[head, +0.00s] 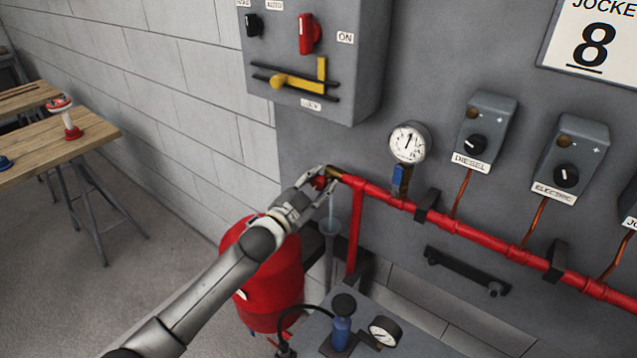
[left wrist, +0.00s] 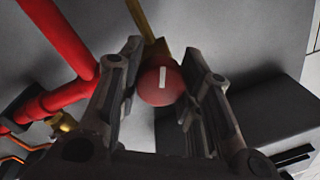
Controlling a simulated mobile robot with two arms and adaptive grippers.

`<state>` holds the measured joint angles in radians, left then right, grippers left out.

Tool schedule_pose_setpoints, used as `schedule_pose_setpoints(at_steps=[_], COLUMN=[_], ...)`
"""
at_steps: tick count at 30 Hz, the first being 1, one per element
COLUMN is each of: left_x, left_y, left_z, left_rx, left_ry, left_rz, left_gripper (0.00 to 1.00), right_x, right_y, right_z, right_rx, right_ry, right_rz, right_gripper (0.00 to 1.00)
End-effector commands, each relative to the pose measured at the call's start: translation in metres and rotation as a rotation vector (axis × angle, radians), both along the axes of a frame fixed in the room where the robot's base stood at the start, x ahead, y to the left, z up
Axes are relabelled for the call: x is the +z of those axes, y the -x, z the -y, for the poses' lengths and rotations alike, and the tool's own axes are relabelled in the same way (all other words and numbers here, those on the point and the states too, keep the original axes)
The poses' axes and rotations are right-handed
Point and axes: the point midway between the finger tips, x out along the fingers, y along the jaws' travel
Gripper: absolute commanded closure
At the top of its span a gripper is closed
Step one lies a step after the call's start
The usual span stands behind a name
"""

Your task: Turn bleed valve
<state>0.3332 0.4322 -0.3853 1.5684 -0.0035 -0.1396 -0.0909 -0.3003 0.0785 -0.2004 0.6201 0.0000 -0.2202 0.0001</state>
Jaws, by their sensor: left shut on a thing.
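The bleed valve's round red knob (left wrist: 161,85) has a white line on its face and sits at the end of a brass fitting (left wrist: 156,50). In the head view the knob (head: 319,183) shows at the left end of the red pipe, partly hidden by my gripper. My left gripper (head: 324,184) reaches it from the lower left. In the left wrist view my left gripper (left wrist: 163,90) has one finger on each side of the knob and is shut on it. The white line stands nearly upright in that view. My right gripper is not in view.
A red pipe (head: 480,238) runs along the panel. A pressure gauge (head: 408,143) and blue valve are above it. A grey switch box (head: 372,60) hangs above my gripper. A red tank (head: 270,290) and a blue hand pump (head: 341,330) stand below. A wooden table (head: 95,130) is at left.

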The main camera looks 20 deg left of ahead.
Motion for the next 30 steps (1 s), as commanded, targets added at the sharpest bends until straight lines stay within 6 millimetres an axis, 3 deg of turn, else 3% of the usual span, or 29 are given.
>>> schedule_pose_setpoints(at_steps=[5, 6, 11, 23, 30], left_x=[0.001, 0.001, 0.001, 0.000, -0.003], left_y=[0.000, 0.000, 0.000, 0.005, 0.041], left_z=[0.000, 0.000, 0.000, -0.002, -0.012], left_rx=[0.000, 0.000, -0.001, 0.000, 0.000], left_ry=[0.000, 0.000, -0.001, -0.002, -0.003], left_rz=[0.002, 0.002, 0.002, 0.001, -0.002], left_gripper=[0.91, 0.62, 0.43, 0.43, 0.43], right_x=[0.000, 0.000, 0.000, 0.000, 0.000], right_y=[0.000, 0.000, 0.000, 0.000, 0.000], right_z=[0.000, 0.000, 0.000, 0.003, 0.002], right_rx=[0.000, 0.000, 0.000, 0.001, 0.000], right_ry=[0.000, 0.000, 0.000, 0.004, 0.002], right_rz=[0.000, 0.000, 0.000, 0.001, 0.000], right_gripper=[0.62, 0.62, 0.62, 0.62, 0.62])
